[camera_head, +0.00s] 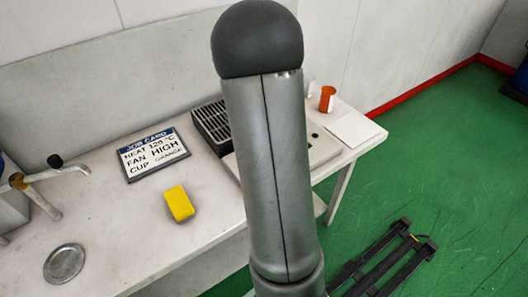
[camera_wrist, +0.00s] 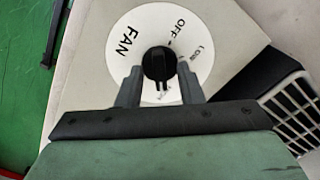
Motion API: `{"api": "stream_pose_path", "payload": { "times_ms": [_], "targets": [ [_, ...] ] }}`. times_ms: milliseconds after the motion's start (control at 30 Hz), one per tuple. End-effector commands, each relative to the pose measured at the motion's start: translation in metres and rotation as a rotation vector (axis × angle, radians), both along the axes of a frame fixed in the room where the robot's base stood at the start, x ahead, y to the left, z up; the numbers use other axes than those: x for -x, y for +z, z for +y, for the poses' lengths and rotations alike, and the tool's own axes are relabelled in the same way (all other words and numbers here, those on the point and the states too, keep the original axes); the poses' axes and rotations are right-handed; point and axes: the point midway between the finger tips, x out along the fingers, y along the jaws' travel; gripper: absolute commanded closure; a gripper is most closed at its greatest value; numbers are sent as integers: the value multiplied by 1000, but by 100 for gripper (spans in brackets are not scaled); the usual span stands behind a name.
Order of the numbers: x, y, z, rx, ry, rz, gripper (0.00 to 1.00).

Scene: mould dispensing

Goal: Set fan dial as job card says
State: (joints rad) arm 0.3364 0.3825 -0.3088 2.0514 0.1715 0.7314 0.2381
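The job card (camera_head: 153,154) lies on the bench and reads HEAT 120 °C, FAN HIGH, CUP ORANGE. In the wrist view, the fan dial is a black knob (camera_wrist: 157,62) on a round white face marked FAN, OFF and LOW. Further marking below the knob is too small and partly hidden to read. Which mark the knob points at is unclear. My gripper (camera_wrist: 159,72) has one finger on each side of the knob, with small gaps visible, and holds nothing. In the head view my arm hides the dial and gripper.
A black grille (camera_head: 211,124) stands behind my arm, and its pale edge shows in the wrist view. An orange cup (camera_head: 327,99) stands at the bench's far end. A yellow block (camera_head: 180,204), a metal dish (camera_head: 65,263) and a tap (camera_head: 45,176) are at left.

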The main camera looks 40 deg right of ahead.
Motion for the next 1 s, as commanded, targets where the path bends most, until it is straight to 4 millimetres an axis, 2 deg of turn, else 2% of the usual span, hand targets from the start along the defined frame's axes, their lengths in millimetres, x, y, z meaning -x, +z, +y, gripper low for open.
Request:
{"api": "stream_pose_path", "payload": {
  "times_ms": [233,367,467,800,1000],
  "targets": [
    [0,2,0,1,1,-1,66],
    [-1,14,0,2,3,-4,66],
    [-1,33,0,3,2,-5,66],
    [-1,116,0,3,2,-5,66],
    [-1,154,-1,3,1,-3,66]
  ]
}}
